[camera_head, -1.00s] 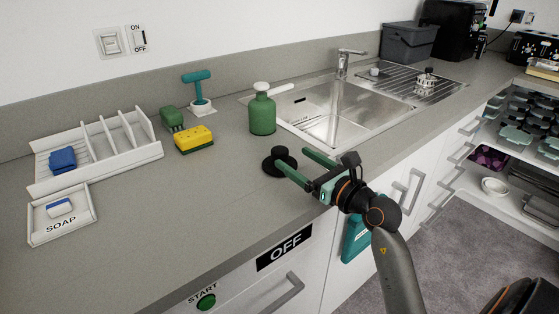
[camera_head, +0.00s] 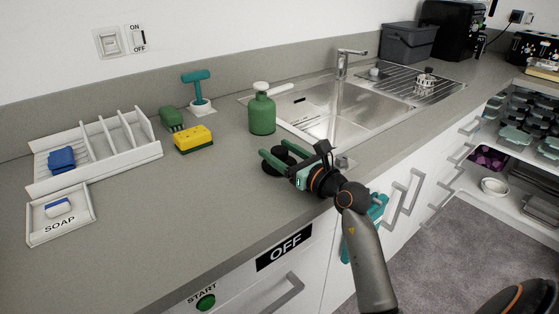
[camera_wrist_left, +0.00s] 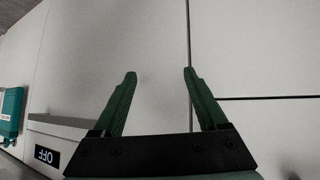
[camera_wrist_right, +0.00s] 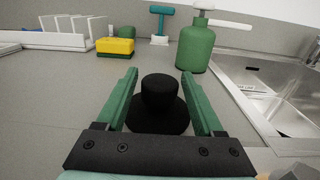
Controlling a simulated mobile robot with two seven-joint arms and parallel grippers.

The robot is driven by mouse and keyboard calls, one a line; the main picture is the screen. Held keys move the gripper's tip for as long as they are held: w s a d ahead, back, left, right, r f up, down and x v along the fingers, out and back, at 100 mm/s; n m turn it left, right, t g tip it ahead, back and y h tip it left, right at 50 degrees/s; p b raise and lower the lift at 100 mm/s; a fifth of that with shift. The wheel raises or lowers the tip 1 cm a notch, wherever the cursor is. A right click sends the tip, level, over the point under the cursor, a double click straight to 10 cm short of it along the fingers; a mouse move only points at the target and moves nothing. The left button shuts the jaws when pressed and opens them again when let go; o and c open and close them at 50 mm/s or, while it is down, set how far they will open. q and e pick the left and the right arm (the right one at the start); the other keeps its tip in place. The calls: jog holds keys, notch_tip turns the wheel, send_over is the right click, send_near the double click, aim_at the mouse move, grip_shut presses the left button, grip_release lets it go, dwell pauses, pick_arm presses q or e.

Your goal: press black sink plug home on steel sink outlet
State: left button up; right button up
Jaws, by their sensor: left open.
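The black sink plug (camera_head: 276,163) stands upright on the grey counter, in front of the green bottle. My right gripper (camera_head: 274,150) is open around the plug. In the right wrist view the plug (camera_wrist_right: 160,102) sits between the two green fingers, with a visible gap to each side of its knob. The steel sink (camera_head: 335,112) is to the right of the plug. I cannot make out its outlet. My left gripper (camera_wrist_left: 160,75) is open and empty in the left wrist view, facing white cabinet fronts.
A green bottle (camera_head: 262,112) stands just behind the plug. A yellow sponge (camera_head: 193,139), a green brush (camera_head: 171,119) and a white rack (camera_head: 110,150) are to the left. A soap tray (camera_head: 84,226) lies at the front left. The counter's front middle is clear.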

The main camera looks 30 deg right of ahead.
aim_at(282, 149)
jog(key=c, duration=1)
grip_shut()
jog(key=shift+r+p, duration=0.3)
jog(key=shift+r, duration=0.4)
jog(key=r, duration=0.1)
jog(key=r+p, duration=0.1)
jog(key=shift+s+d+r, duration=0.15)
jog(key=shift+d+r, duration=0.1)
jog(key=shift+r, duration=0.1)
jog(key=s+d+r, duration=0.9)
jog(key=d, duration=0.1)
